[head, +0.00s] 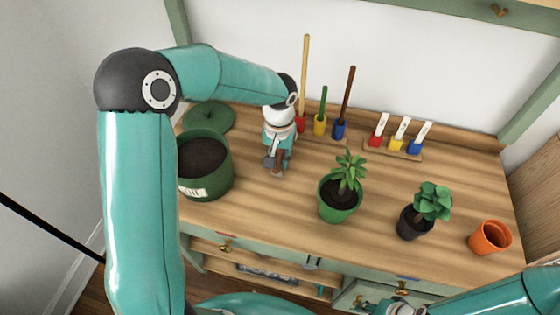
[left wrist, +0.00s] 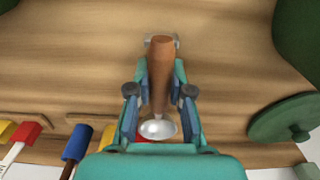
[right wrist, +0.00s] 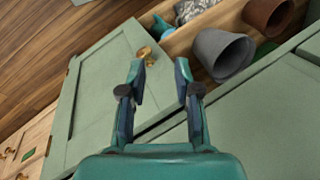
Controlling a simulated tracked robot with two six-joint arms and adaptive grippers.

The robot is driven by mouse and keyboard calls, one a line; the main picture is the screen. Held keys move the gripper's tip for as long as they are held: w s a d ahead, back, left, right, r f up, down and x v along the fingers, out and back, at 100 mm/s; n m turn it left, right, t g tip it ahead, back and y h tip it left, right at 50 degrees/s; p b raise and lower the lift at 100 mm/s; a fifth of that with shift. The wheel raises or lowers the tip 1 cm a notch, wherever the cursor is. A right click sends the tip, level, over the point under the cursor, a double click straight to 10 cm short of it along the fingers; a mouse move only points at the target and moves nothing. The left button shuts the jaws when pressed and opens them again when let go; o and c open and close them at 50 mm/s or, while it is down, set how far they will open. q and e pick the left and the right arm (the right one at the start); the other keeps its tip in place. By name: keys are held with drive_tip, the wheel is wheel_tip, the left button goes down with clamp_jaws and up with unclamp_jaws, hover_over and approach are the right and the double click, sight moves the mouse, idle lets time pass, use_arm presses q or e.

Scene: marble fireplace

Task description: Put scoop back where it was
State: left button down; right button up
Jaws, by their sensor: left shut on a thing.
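The scoop (left wrist: 160,75) has a brown wooden handle and a shiny metal bowl. In the left wrist view it lies between the fingers of my left gripper (left wrist: 160,88), which is shut on its handle. In the head view my left gripper (head: 277,163) points down over the workbench, right of the dark green soil tub (head: 205,190); a brown part of the scoop (head: 279,158) shows at its fingers. I cannot tell whether the scoop touches the bench. My right gripper (right wrist: 160,75) is open and empty in front of the light green cabinet (right wrist: 105,90).
On the bench (head: 260,205) stand a leafy plant in a green pot (head: 338,205), a plant in a black pot (head: 411,224) and an orange pot (head: 490,238). Long-handled tools (head: 320,125) and small labelled tools (head: 397,142) stand in racks behind. A green lid (head: 208,116) lies behind the tub.

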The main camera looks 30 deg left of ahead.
use_arm(q)
drive_tip(key=shift+f, duration=0.7)
drive_tip(key=c, duration=1.1)
unclamp_jaws()
drive_tip(key=shift+f, duration=0.1)
drive_tip(key=shift+o, duration=0.2)
drive_tip(key=shift+r, duration=0.2)
wheel_tip(320, 180, up, 12)
drive_tip(key=shift+f, duration=0.1)
